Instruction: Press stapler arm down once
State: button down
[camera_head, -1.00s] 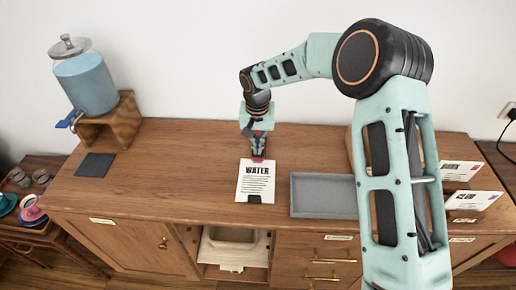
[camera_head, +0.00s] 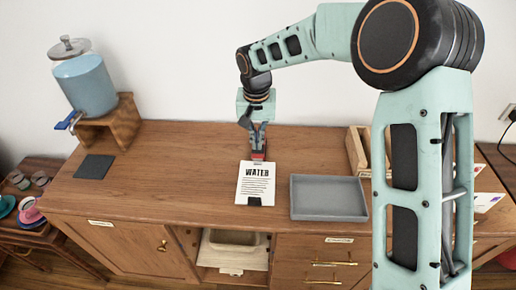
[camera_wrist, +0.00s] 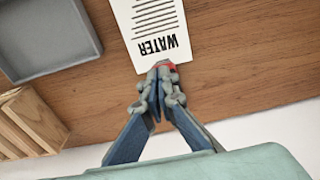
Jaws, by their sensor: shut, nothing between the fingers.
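The stapler (camera_head: 258,156) is a small red and dark thing at the far edge of a white sheet headed WATER (camera_head: 256,186). In the wrist view, a bit of the red stapler (camera_wrist: 171,66) shows at the sheet's edge; the fingers hide most of it. My gripper (camera_head: 258,148) points down directly over the stapler with its fingertips together. In the wrist view, my gripper (camera_wrist: 165,74) is shut with nothing between the fingers, and its tips overlap the red part. I cannot tell whether they touch it or how far its arm is pressed.
A grey tray (camera_head: 328,198) lies right of the sheet on the wooden cabinet top (camera_head: 190,165). A wooden organizer (camera_head: 356,150) stands farther right, partly behind my arm. A blue dispenser (camera_head: 86,86) on a stand and a dark mat (camera_head: 94,167) are at left. Wood between mat and sheet is clear.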

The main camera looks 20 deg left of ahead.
jog(key=r, duration=0.5)
jog(key=shift+s+d+r, duration=0.1)
jog(key=shift+s+r, duration=0.2)
jog(key=shift+r, duration=0.1)
dwell(0.4)
